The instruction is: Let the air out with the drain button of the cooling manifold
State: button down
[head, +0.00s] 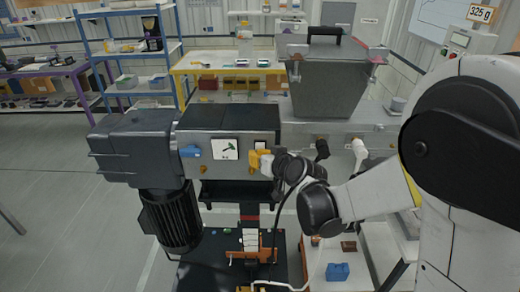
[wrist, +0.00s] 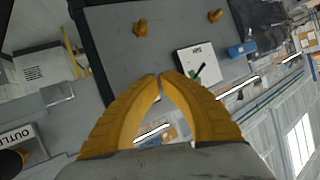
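In the head view a long grey housing (head: 264,118) stands in the middle, with a blue fitting (head: 190,151) and a white label (head: 225,149) with a green mark on its front. My gripper (head: 265,164) is in front of its right end. In the wrist view my gripper (wrist: 160,77) has its yellow fingers bent together, tips touching or nearly so, nothing seen between. Beyond them is a grey panel (wrist: 115,50) with two yellow knobs (wrist: 140,29), the label (wrist: 195,63) and the blue fitting (wrist: 241,49). I cannot tell which part is the drain button.
A grey gearbox (head: 131,142) with a dark motor (head: 170,217) is at the left. A metal hopper (head: 325,80) stands behind on the right. A black handle (head: 322,149) is right of my gripper. An outlet sign (wrist: 16,137) shows in the wrist view. The left floor is free.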

jog(key=shift+w, duration=0.5)
dwell(0.3)
jog(key=shift+s, duration=0.15)
dwell(2.4)
jog(key=shift+s, duration=0.85)
jog(key=s, duration=0.5)
jog(key=shift+a+b, duration=0.1)
jog(key=shift+b, duration=0.25)
jog(key=s+d+m+g+h+b, duration=0.1)
jog(key=s+d+g+h, duration=0.1)
jog(key=s+d, duration=0.7)
jog(key=s+d+m+g+h+b, duration=0.2)
jog(key=s+d+h, duration=0.2)
jog(key=s+d, duration=0.6)
jog(key=s, duration=0.6)
jog(key=shift+d+f+g, duration=0.2)
jog(key=shift+f+g, duration=0.15)
jog(key=shift+g, duration=0.05)
